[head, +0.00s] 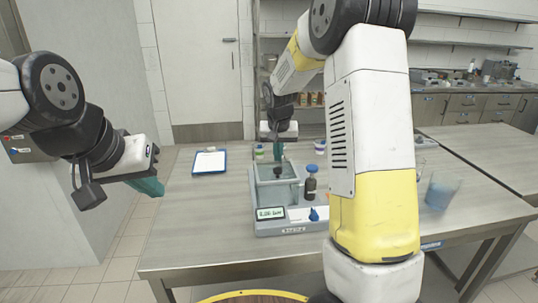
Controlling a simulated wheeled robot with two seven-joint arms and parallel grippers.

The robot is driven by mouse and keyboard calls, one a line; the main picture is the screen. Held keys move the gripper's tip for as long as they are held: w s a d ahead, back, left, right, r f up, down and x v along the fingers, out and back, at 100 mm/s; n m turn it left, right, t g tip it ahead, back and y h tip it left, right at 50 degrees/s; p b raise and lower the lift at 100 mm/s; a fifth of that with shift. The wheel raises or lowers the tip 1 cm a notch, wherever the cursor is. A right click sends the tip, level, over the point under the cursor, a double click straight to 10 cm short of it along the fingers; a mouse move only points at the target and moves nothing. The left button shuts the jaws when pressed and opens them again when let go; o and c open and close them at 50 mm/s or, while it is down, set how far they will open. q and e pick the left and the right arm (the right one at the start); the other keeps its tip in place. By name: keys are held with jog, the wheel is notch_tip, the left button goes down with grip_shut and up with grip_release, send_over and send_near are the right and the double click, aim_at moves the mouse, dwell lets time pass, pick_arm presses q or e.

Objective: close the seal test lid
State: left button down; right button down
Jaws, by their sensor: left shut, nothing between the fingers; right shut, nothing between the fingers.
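The seal tester (285,228) stands on the table, with a lit display (270,213) and a blue knob (314,214) on its front. Its clear chamber (275,192) sits on the left part of the base, with a small dark item (278,171) showing in it. The lid is clear and hard to tell from the chamber walls, so I cannot tell its angle. My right gripper (279,155) is shut and empty, pointing down just above or behind the chamber; contact is unclear. My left gripper (152,187) is shut and empty, off the table's left side.
A dark bottle (311,186) stands beside the chamber. A clipboard (209,161) lies at the back left. A blue-tinted beaker (442,190) stands at the right. My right arm hides the table's middle right. The table's front left is clear.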

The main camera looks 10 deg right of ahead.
jog(key=shift+w+r, duration=0.4)
jog(key=shift+r, duration=0.25)
jog(key=v, duration=0.9)
jog(key=s+d+r+y, duration=0.1)
jog(key=s+r, duration=0.2)
jog(key=s, duration=0.4)
jog(key=s+r+y, duration=0.1)
jog(key=s+r, duration=0.1)
jog(key=s, duration=0.5)
jog(key=s+a+f+n+t, duration=0.1)
jog(key=s+n+t, duration=0.1)
jog(key=s, duration=1.3)
jog(key=shift+s+f+y, duration=0.25)
jog(key=shift+f+y, duration=0.1)
jog(key=shift+y, duration=0.05)
jog(key=shift+a, duration=0.1)
